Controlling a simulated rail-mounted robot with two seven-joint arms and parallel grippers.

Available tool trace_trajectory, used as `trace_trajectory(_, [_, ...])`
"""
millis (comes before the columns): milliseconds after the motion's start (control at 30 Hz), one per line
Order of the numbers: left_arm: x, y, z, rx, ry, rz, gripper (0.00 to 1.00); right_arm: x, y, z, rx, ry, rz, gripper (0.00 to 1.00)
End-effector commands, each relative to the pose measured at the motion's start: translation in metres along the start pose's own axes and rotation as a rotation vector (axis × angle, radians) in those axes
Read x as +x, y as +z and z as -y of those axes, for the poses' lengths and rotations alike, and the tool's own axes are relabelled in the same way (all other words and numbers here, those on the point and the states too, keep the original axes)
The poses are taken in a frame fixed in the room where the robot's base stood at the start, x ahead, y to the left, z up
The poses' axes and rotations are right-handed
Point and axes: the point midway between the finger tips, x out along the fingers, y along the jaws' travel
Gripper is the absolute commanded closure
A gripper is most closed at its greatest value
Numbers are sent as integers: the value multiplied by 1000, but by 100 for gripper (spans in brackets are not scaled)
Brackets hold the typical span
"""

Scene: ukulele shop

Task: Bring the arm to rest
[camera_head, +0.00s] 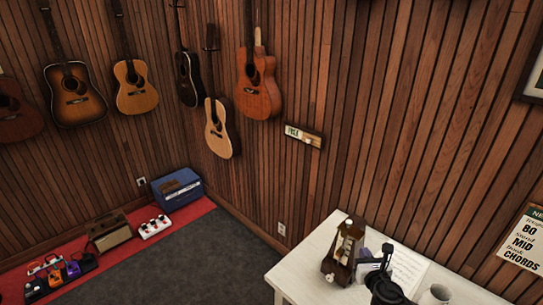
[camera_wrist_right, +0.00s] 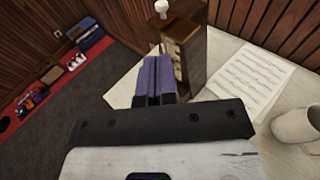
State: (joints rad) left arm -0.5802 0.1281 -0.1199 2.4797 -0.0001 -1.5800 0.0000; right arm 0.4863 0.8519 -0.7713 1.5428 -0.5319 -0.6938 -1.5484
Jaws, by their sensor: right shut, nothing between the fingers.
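My right gripper (camera_head: 367,264) is over the white table in the head view, just right of the wooden metronome (camera_head: 344,252). In the right wrist view its two purple-grey fingers (camera_wrist_right: 155,78) are together with nothing between them. The metronome (camera_wrist_right: 187,50) stands upright just beyond the fingertips in that view. I cannot tell whether the fingers touch it. My left gripper is not in view.
The white table (camera_head: 312,262) also bears sheet music (camera_head: 408,268) and a white mug (camera_head: 436,295), to the right of the gripper. Guitars hang on the wood wall. Pedals and a blue amp (camera_head: 177,188) stand on the floor at left.

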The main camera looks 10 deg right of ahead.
Motion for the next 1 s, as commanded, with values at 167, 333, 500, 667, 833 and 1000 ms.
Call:
trace_trajectory(167, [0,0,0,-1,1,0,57,0,0,1,109,-5,1,100])
trace_trajectory(333, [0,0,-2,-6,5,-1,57,-1,-2,21,470,-133,17,100])
trace_trajectory(500, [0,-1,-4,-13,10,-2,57,-20,8,21,977,-274,67,100])
trace_trajectory(667, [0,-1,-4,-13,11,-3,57,-48,43,-2,1449,-339,122,100])
trace_trajectory(833, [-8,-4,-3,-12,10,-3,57,-99,69,-54,1923,-403,64,100])
trace_trajectory(1000, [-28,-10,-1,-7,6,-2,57,-173,64,-98,2241,-545,-119,100])
